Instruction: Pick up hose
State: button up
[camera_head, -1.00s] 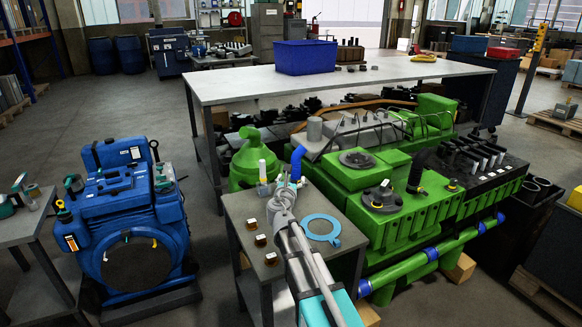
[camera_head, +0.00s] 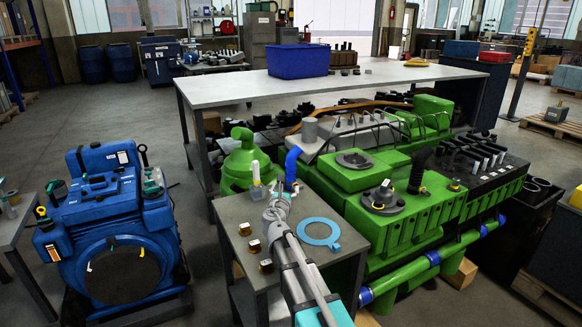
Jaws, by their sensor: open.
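A short bright blue curved hose (camera_head: 292,160) stands upright just behind the far edge of the small grey table, in front of the green engine. I cannot tell what its lower end rests on, as my arm partly covers it. My gripper (camera_head: 281,190) is over the far part of the small table, open, with its tips close below the blue hose in the picture. I cannot tell whether they touch it. A black ribbed hose (camera_head: 418,168) rises from the top of the engine, apart from my gripper.
The small table (camera_head: 235,213) also carries a light blue ring (camera_head: 319,232), a pale bottle (camera_head: 257,180) and three small brown pieces. The green engine (camera_head: 400,215) blocks the right. A blue machine (camera_head: 110,230) stands left. Between it and the table is bare floor.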

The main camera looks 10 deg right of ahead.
aim_at(290, 172)
jog(key=shift+w, duration=0.15)
jog(key=shift+x, duration=4.1)
jog(key=shift+x, duration=2.6)
jog(key=shift+r, duration=0.1)
grip_shut()
